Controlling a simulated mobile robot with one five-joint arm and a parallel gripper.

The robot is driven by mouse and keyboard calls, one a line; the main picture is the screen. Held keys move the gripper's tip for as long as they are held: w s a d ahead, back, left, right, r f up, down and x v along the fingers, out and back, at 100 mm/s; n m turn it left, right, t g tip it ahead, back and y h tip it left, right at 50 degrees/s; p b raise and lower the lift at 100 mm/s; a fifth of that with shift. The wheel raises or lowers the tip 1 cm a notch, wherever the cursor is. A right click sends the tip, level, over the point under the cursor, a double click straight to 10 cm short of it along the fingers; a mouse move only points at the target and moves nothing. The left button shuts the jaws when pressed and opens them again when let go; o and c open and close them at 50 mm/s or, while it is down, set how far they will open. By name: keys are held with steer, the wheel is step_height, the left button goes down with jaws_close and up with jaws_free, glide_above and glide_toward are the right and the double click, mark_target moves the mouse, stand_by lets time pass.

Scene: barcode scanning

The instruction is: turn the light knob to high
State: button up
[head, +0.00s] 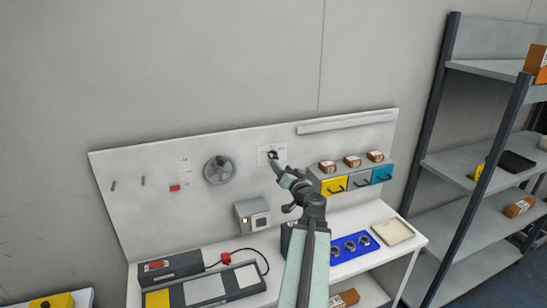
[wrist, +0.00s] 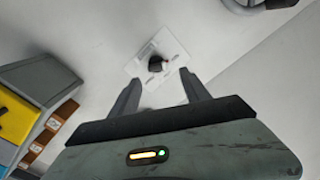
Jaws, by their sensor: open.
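The light knob (wrist: 155,64) is a small dark knob on a white plate (wrist: 172,45) with small markings, fixed to the pale back panel. In the head view the knob (head: 272,154) shows just above and left of my gripper (head: 279,169), which partly covers the plate. In the wrist view my gripper (wrist: 160,77) is open and empty, with one finger on each side of the line to the knob. The knob appears just beyond the fingertips, and I see no contact. The knob's pointer and its setting are too small to read.
Yellow and blue drawers (head: 335,185) with small boxes on top are right of my gripper. A grey round wheel (head: 219,170) and a grey box (head: 252,214) are to the left. The bench below holds a scanner unit (head: 170,268), a blue tray (head: 338,257) and a beige tray (head: 408,231).

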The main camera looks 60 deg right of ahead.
mark_target(276, 157)
steer(key=x, duration=0.7)
steer(key=shift+d, duration=0.55)
steer(key=shift+s, duration=0.1)
steer(key=shift+a, duration=0.1)
